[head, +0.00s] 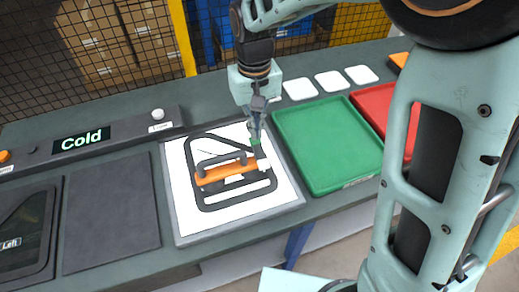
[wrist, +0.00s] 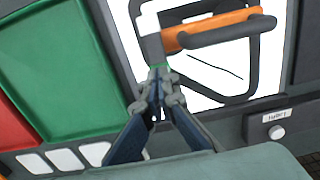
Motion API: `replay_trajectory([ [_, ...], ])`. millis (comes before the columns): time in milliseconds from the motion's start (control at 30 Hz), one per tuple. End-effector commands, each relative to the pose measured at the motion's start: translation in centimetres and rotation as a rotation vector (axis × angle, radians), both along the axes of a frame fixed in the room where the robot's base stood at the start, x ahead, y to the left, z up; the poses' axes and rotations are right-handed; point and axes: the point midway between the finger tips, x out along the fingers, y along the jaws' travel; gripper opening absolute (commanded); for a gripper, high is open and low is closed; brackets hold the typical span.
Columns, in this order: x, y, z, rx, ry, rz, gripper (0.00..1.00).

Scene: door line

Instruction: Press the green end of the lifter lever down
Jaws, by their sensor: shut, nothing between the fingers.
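The lifter lever shows as a short dark bar (wrist: 152,48) with a green end (wrist: 160,68), beside an orange bar (wrist: 215,29) on the dark door frame. In the head view the green end (head: 256,142) sits at the frame's upper right side, and the orange bar (head: 226,172) lies below it. My gripper (head: 257,128) is shut and empty, pointing down at the green end. In the wrist view the gripper's fingertips (wrist: 157,78) overlap the green end's near edge. Whether they touch it or hover just above, I cannot tell. The fingers partly hide it.
The door frame lies on a white lit panel (head: 180,215). A green tray (head: 325,150) and a red tray (head: 372,103) stand to its right. White squares (head: 330,81) lie behind. A "Cold" display (head: 82,139) and white knob (head: 158,114) stand back left. A dark mat (head: 110,215) lies left.

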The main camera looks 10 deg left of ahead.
Motion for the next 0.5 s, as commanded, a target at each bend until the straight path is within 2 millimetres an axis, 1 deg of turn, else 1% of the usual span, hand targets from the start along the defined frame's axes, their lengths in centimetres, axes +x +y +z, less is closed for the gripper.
replay_trajectory([
  [500,0.01,-0.01,-0.87,0.000,0.000,0.000,0.00],
])
